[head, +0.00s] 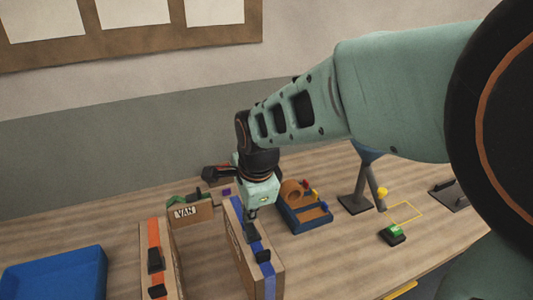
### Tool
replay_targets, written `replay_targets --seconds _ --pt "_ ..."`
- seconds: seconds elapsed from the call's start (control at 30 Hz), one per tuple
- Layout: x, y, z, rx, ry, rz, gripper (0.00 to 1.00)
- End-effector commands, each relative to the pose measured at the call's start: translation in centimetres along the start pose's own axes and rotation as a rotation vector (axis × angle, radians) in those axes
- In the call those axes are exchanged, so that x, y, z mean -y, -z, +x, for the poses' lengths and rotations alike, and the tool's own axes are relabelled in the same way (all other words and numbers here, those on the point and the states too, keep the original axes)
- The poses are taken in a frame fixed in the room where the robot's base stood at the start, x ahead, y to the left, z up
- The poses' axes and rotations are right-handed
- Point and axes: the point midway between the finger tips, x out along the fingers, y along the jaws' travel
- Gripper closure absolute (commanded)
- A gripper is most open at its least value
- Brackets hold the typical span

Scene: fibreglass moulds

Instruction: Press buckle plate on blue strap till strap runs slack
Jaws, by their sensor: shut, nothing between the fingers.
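The blue strap (264,258) runs over the top of a brown box (236,252) standing on edge near the middle of the bench. A dark buckle plate (251,232) sits on the strap toward its far part, and a second dark piece (263,256) sits nearer on it. My gripper (251,215) points down, shut and empty, right at the far end of the buckle plate. I cannot tell whether its tips touch the plate. The gripper partly hides the far end of the strap. Whether the strap is taut or slack is not clear.
Left stands a box with an orange strap (154,238) and dark buckles. A blue tray (55,276) is at far left, and a box marked VAN (190,212) is behind. A blue organiser (306,218), a stand (356,200) and a green-topped block (393,234) lie right.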

Motion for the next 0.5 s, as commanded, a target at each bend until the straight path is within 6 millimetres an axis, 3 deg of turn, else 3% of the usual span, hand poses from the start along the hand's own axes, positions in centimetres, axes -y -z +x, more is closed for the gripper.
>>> replay_targets --seconds 0.37,0.5 --pt "-0.1 0.0 0.2 0.000 0.000 0.000 1.00" --pt "0.2 0.0 1.5 -0.001 -0.009 0.002 1.00"
